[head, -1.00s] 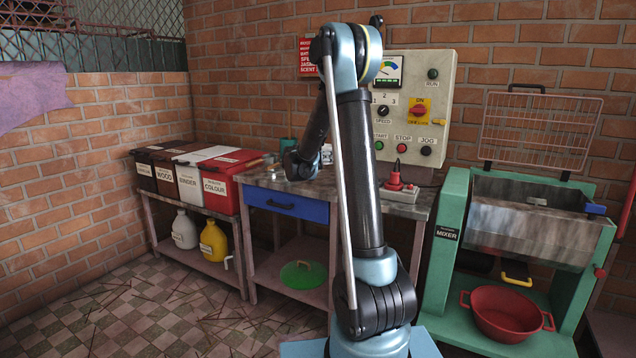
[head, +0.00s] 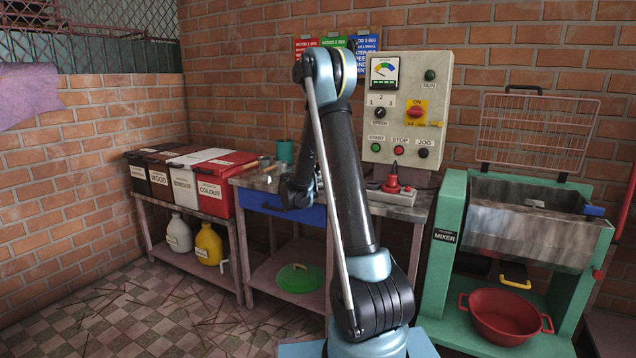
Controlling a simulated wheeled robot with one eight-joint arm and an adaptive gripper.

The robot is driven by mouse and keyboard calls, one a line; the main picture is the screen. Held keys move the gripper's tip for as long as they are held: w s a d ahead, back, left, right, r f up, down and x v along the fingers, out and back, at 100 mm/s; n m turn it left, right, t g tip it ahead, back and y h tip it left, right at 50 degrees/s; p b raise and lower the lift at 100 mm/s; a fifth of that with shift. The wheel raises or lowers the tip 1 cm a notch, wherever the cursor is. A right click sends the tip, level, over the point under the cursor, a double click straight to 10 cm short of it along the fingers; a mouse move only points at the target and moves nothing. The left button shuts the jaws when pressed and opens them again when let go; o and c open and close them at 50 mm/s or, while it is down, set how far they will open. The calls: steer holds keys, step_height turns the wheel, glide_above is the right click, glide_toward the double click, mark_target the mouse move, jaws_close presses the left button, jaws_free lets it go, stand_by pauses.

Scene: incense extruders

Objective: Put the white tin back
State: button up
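I cannot make out the white tin in the head view now; my arm covers part of the workbench (head: 247,181). The dark end of my arm, with my gripper (head: 289,198), is low in front of the bench, over the blue drawer (head: 262,203). The fingers are too dark and small to read, so I cannot tell whether they are open or shut or hold anything.
Labelled bins, including the red colour bin (head: 214,192), stand on a shelf at left. A teal cup (head: 285,151) is at the bench's back. The green mixer (head: 448,240) stands at right.

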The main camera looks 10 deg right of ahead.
steer(key=shift+f, duration=0.3)
steer(key=o, duration=1.4)
